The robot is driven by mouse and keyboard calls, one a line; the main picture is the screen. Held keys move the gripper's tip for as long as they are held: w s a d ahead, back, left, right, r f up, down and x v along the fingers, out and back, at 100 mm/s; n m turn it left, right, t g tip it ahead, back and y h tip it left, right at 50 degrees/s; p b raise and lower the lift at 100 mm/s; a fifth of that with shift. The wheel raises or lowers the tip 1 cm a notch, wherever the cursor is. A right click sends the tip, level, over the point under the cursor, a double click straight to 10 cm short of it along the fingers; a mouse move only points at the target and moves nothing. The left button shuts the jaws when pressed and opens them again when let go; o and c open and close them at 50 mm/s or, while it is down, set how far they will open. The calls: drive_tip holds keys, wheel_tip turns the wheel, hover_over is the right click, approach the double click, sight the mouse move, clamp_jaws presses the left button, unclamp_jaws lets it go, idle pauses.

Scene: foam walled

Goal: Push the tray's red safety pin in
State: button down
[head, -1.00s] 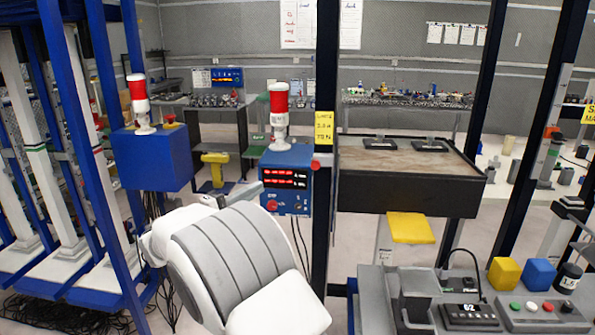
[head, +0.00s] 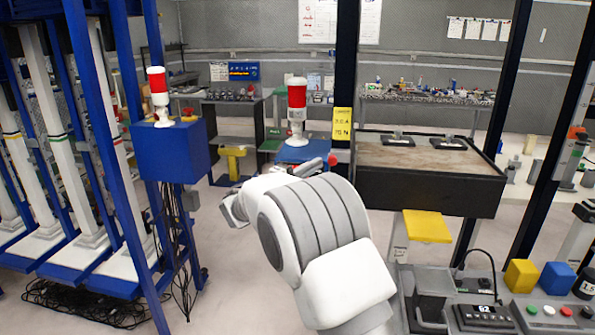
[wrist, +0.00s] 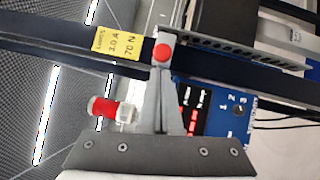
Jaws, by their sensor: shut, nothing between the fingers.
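The red safety pin (head: 333,160) shows as a small red knob by the dark post, at the left end of the tray. The tray (head: 430,190) is dark-sided with a brown top. In the wrist view the round red pin head (wrist: 162,53) is just beyond my fingertips, in line with them. My gripper (wrist: 164,72) is shut and empty, its fingers pointing at the pin. I cannot tell whether they touch it. In the head view my white arm hides most of the gripper.
A blue control box (wrist: 205,105) with red displays is close to the right of my fingers in the wrist view. A red-and-white beacon (head: 297,108) stands above it. A yellow label (head: 342,124) is on the dark post. A second blue box (head: 170,150) stands left.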

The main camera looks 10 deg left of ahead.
drive_tip(key=shift+d, duration=0.4)
drive_tip(key=d+b, duration=0.2)
drive_tip(key=d, duration=0.2)
drive_tip(key=shift+b, duration=0.3)
